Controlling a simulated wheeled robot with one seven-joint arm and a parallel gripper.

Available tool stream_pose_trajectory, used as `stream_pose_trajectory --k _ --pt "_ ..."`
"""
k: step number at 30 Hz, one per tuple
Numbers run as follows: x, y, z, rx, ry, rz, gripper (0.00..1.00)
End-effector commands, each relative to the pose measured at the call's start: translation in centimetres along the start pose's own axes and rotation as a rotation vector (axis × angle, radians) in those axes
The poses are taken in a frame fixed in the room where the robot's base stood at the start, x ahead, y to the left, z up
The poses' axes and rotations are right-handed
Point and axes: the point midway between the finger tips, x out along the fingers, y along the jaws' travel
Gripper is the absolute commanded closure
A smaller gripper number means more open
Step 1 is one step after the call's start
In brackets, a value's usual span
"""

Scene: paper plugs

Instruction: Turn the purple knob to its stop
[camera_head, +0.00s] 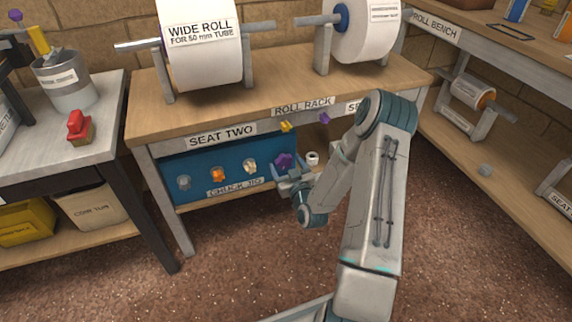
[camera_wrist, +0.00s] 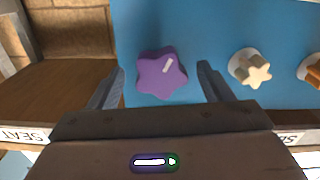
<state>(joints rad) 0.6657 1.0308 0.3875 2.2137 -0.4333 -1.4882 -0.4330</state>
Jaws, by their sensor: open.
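The purple knob (camera_head: 283,161) is star-shaped and sits at the right end of a row of knobs on the blue chuck jig panel (camera_head: 208,163). In the wrist view the purple knob (camera_wrist: 162,74) lies between my two fingers, with a white mark pointing to its upper right. My gripper (camera_head: 290,170) is open, with a gap on each side of the knob. In the wrist view my gripper (camera_wrist: 163,84) shows one finger left and one right of the knob, apart from it.
A cream knob (camera_wrist: 252,68) is nearest the purple one, beyond my right finger in the wrist view. An orange knob (camera_head: 218,175) and a grey knob (camera_head: 183,182) are farther left.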

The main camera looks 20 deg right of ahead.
Motion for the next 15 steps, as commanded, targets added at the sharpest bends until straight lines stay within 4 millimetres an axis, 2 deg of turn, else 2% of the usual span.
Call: stream_pose_trajectory --k 8,15 --pt "-0.2 0.0 0.0 0.0 0.0 -0.001 0.27" --pt "-1.9 0.0 0.0 0.0 0.001 -0.001 0.27"
